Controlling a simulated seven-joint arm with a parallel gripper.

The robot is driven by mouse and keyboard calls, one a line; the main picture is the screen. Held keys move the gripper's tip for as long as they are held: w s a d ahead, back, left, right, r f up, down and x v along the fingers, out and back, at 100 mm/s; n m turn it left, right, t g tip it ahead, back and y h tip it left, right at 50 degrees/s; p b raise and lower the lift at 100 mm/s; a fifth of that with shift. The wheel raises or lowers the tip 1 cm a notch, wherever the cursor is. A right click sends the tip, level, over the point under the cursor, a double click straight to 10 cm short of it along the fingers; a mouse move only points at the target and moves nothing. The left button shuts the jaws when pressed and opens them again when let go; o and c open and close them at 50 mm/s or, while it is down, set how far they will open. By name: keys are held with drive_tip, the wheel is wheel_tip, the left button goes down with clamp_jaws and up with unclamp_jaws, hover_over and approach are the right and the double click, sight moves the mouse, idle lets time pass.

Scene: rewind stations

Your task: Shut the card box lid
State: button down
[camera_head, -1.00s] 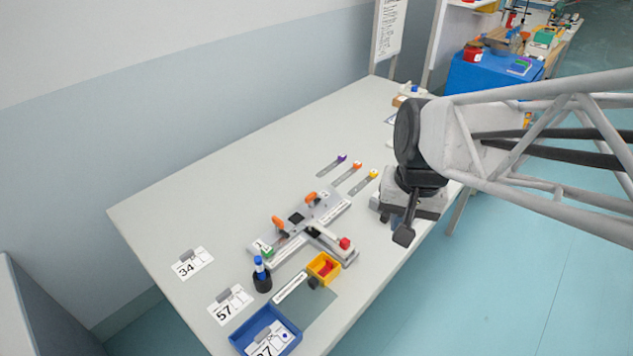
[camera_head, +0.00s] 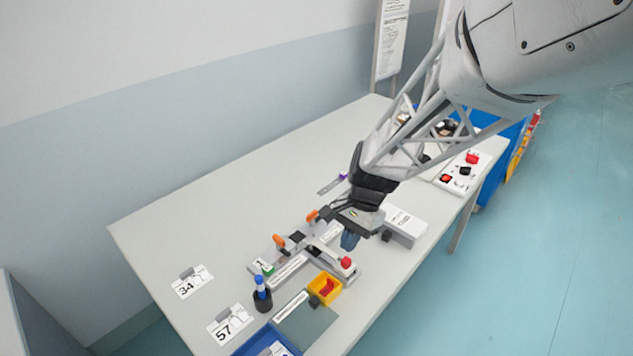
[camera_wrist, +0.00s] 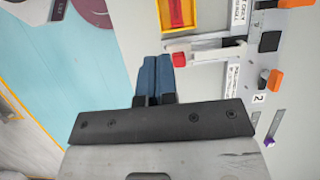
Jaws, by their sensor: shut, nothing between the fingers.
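The card box (camera_head: 408,224) appears to be the pale box with lettering on its white top, near the table's right edge in the head view. Its top looks flat and level, as if the lid lies down, but my arm covers its left end. A dark knob (camera_head: 386,236) shows at its near left corner. My gripper (camera_head: 349,240) is shut and empty, pointing down just left of the box, apart from it, above the table by the fixture. In the wrist view its blue fingers (camera_wrist: 153,75) are together; I cannot make out the box there.
The grey fixture (camera_head: 290,268) with orange levers and a red knob (camera_head: 346,263) lies close left of my gripper. A yellow tray (camera_head: 325,288), a pen holder (camera_head: 262,298) and a blue tray (camera_head: 262,340) are nearer. The back left of the table is clear.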

sight(288, 335)
drive_tip(key=shift+f, duration=0.1)
idle(0.3)
drive_tip(key=x, duration=0.9)
drive_tip(key=shift+s+f, duration=0.1)
drive_tip(key=shift+f, duration=0.2)
drive_tip(key=shift+s+a+f, duration=0.15)
drive_tip(key=shift+s+a, duration=0.65)
drive_tip(key=shift+a, duration=0.15)
drive_tip(key=shift+s+a, duration=0.6)
drive_tip(key=shift+s+a, duration=0.1)
drive_tip(key=shift+s+a, duration=4.25)
drive_tip(key=shift+s, duration=0.15)
